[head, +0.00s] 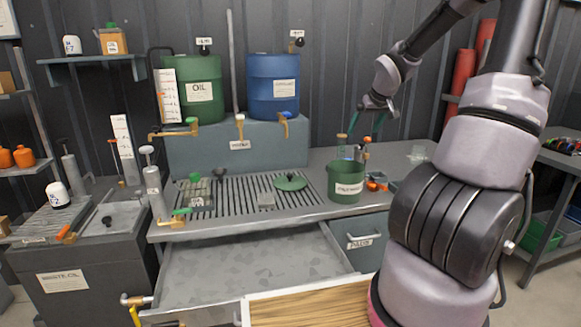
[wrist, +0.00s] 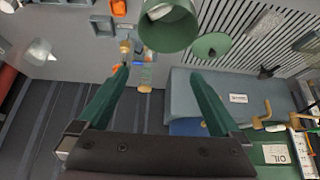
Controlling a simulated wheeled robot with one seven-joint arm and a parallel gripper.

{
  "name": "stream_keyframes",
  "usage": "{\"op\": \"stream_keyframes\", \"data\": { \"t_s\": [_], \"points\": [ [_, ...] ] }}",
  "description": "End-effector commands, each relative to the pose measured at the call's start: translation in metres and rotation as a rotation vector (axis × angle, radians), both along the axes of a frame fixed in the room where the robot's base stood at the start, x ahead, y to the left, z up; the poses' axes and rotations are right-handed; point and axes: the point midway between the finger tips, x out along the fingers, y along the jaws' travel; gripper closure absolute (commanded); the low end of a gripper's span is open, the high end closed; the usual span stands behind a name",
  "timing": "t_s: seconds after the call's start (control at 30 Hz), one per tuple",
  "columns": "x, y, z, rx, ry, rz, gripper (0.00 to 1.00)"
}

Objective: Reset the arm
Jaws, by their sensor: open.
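My gripper (head: 374,122) is raised above the right part of the workbench, in front of the dark wall. In the wrist view its two green fingers (wrist: 158,98) are spread wide apart with nothing between them. A dark green bucket (head: 346,183) with a white label stands on the bench below and to the left of the gripper. In the wrist view this bucket (wrist: 168,28) lies beyond the fingertips, apart from them. A green lid (head: 290,182) lies on the slatted grate to the left of the bucket. The arm is bent, with its elbow out of frame.
A green oil drum (head: 200,92) and a blue drum (head: 273,88) stand on a grey block (head: 238,146) with brass taps. An open, apparently empty drawer (head: 250,268) juts out below the bench. Small bottles and orange items (head: 376,181) stand right of the bucket. A wooden surface (head: 310,306) is in front.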

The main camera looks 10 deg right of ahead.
Motion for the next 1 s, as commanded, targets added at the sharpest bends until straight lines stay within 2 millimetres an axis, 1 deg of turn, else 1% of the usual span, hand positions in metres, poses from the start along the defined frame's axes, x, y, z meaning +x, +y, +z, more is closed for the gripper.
{"op": "stream_keyframes", "data": {
  "t_s": [0.07,0.17,0.27,0.37,0.43,0.63,0.77,0.8,0.9,1.0],
  "points": [
    [-0.003,0.005,0.0,-0.011,0.012,0.0,0.0],
    [-0.014,0.017,0.003,-0.049,0.049,-0.012,0.0],
    [-0.035,0.034,0.011,-0.103,0.1,-0.04,0.0],
    [-0.063,0.052,0.028,-0.152,0.134,-0.091,0.0],
    [-0.083,0.064,0.043,-0.172,0.143,-0.129,0.0],
    [-0.145,0.1,0.092,-0.148,0.112,-0.24,0.0],
    [-0.19,0.125,0.12,-0.063,0.068,-0.292,0.0],
    [-0.204,0.133,0.127,-0.025,0.053,-0.301,0.0],
    [-0.237,0.152,0.143,0.085,0.021,-0.314,0.0],
    [-0.266,0.167,0.153,0.199,0.0,-0.307,0.0]
  ]
}}
